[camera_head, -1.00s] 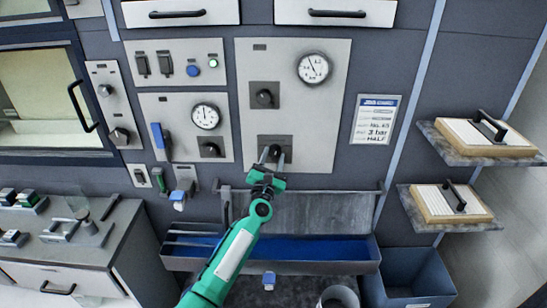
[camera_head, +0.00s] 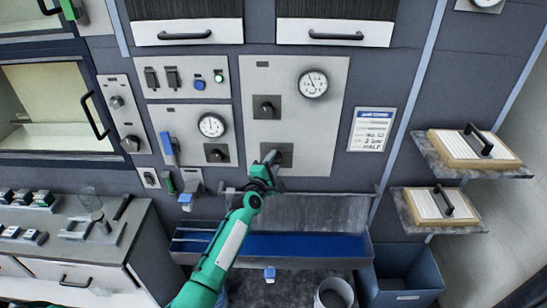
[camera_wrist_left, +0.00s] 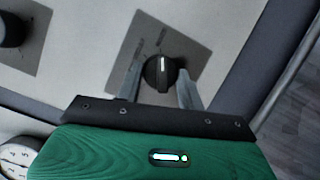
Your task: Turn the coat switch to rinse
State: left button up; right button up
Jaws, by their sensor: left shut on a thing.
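A black rotary switch (camera_head: 285,154) on a grey square plate sits low on the tall light panel (camera_head: 318,125). My left gripper (camera_head: 272,157) is at this switch, its green arm coming up from below. In the left wrist view the round black knob (camera_wrist_left: 160,73) with a white pointer line stands between the two grey fingers (camera_wrist_left: 160,66), which are shut on it. The pointer runs nearly straight up in that picture. A second black switch (camera_head: 266,107) sits above it on the same panel. I cannot read position labels around either switch. My right gripper is not in view.
A round gauge (camera_head: 313,84) is above right of the switches. A smaller panel with a gauge (camera_head: 211,125) and another knob is to the left. A trough with a blue inside (camera_head: 300,246) is below. Shelves with boards (camera_head: 474,150) stand at the right.

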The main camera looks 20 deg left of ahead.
pick_arm(q)
jog(key=shift+m+p, duration=0.5)
jog(key=o, duration=1)
jog(key=shift+c, duration=0.2)
jog(key=shift+s, duration=0.1)
jog(key=shift+s, duration=0.25)
jog(key=s+a+b, duration=0.1)
jog(key=s+b, duration=0.3)
jog(key=s, duration=0.9)
jog(key=shift+a, duration=0.2)
